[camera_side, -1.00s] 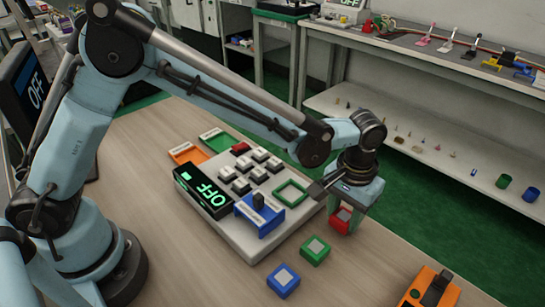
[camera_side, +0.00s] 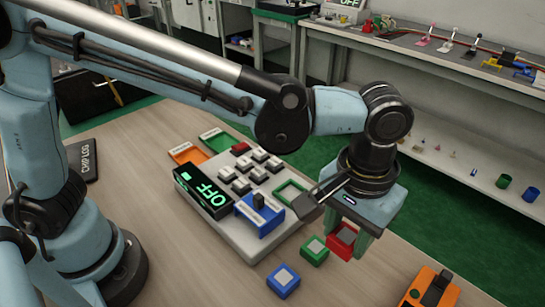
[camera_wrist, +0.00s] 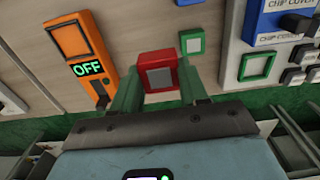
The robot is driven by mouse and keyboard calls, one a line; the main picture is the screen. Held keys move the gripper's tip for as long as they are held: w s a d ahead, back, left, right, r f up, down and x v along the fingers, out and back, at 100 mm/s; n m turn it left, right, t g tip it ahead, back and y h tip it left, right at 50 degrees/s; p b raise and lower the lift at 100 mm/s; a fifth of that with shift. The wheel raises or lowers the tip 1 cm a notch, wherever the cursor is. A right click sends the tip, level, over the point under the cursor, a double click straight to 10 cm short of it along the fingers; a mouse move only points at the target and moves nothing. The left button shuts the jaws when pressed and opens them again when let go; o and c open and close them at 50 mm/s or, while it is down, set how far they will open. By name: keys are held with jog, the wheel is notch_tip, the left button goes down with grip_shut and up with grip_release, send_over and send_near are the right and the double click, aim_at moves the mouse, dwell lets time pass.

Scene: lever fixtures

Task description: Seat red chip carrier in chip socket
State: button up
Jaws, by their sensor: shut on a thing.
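The red chip carrier (camera_side: 341,240), a red block with a grey top, is held between the green fingers of my gripper (camera_side: 348,240). It also shows between the fingers in the wrist view (camera_wrist: 159,73). In the side view it is raised over the table, to the right of the fixture. The chip socket (camera_side: 290,192) is a green square frame on the grey fixture, behind and left of my gripper. It looks empty. In the wrist view a green frame, likely the socket, shows at the right (camera_wrist: 257,65).
A green chip carrier (camera_side: 314,250) and a blue one (camera_side: 283,281) lie on the table in front. An orange device (camera_side: 430,290) stands at the front right.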

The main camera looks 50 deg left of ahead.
jog(key=w+a+r, duration=0.2)
jog(key=a+r, duration=0.1)
jog(key=a, duration=1.1)
jog(key=w+a+r, duration=0.1)
jog(key=a+r, duration=0.3)
jog(key=a, duration=1.1)
jog(key=s+d+f, duration=0.3)
jog(key=s+f, duration=0.1)
jog(key=s, duration=0.5)
jog(key=s+d+f, duration=0.2)
jog(key=s+f, duration=0.1)
jog(key=s, duration=0.6)
send_over(168, 211)
notch_tip(168, 211, down, 7)
jog(key=shift+r, duration=0.2)
jog(key=shift+a+f, duration=0.1)
jog(key=shift+f, duration=2)
jog(key=shift+f, duration=0.15)
